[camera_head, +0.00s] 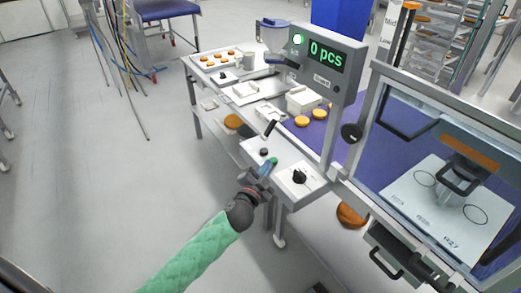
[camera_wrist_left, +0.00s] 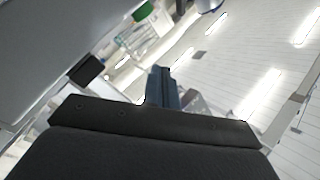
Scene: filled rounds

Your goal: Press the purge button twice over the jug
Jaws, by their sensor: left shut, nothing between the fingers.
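A white control panel (camera_head: 285,185) on the machine's front carries a green button (camera_head: 273,160), a black button (camera_head: 263,152) and a black knob (camera_head: 299,177). Labels are too small to read, so I cannot tell which is the purge button. My left gripper (camera_head: 266,170) is shut and empty, its blue fingertips close beside the green button; I cannot tell whether they touch. In the left wrist view the blue fingers (camera_wrist_left: 162,88) are together, with a green round part (camera_wrist_left: 143,11) and a black block (camera_wrist_left: 89,69) beyond them. I cannot make out the jug. My right gripper is not in view.
A display (camera_head: 327,52) above the panel reads 0 pcs. Behind it a bench holds orange rounds (camera_head: 302,120) and a tray (camera_head: 221,61) of several more. A framed clear guard (camera_head: 440,150) stands at right. Open grey floor (camera_head: 90,190) lies at left.

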